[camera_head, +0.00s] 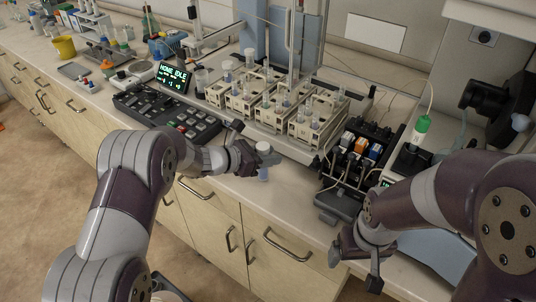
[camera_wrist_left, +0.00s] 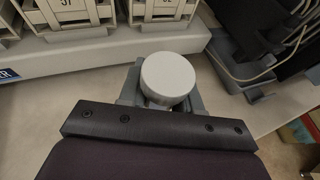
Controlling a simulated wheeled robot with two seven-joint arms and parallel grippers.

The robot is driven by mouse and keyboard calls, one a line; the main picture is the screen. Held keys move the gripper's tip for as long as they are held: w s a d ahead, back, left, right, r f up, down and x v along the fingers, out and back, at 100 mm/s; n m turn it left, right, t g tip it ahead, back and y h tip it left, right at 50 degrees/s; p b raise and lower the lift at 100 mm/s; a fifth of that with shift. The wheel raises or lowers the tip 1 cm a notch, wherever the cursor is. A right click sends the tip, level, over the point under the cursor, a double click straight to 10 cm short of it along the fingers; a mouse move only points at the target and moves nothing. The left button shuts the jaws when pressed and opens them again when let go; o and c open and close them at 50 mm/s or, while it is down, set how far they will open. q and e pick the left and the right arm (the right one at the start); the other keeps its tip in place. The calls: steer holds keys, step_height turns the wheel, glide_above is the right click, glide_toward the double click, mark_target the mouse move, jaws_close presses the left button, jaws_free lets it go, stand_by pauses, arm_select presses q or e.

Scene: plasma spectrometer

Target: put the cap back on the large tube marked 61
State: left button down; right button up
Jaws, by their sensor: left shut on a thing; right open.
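My left gripper (camera_head: 264,158) is shut on a large tube (camera_head: 263,174), just in front of the sampler's front edge. The tube hangs upright with its bluish lower part below the fingers. A round white cap (camera_head: 265,147) shows at its top; in the left wrist view the cap (camera_wrist_left: 168,75) sits between the grey fingers (camera_wrist_left: 160,98). I cannot tell how firmly the cap is seated. The marking 61 is not readable. My right gripper (camera_head: 356,266) is open and empty, low at the right near the counter's front edge.
Cream racks (camera_head: 305,128) with several tubes stand on the sampler behind the left gripper. A keypad (camera_head: 168,118) and display (camera_head: 173,76) are to the left. A dark pump unit (camera_head: 355,155) with cables stands right. A green-topped bottle (camera_head: 421,128) is farther right.

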arm_select(q)
steer(key=shift+f, duration=0.15)
steer(key=shift+f+b, duration=0.1)
steer(key=shift+b, duration=0.2)
steer(key=c, duration=0.8)
jaws_free()
steer(key=shift+a+r+p, duration=0.15)
steer(key=shift+r+p, duration=0.1)
steer(key=shift+p, duration=0.05)
steer(key=b+v, duration=0.2)
steer(key=v, duration=0.9)
steer(key=shift+s+a+r, duration=0.15)
steer(key=shift+s+a, duration=0.1)
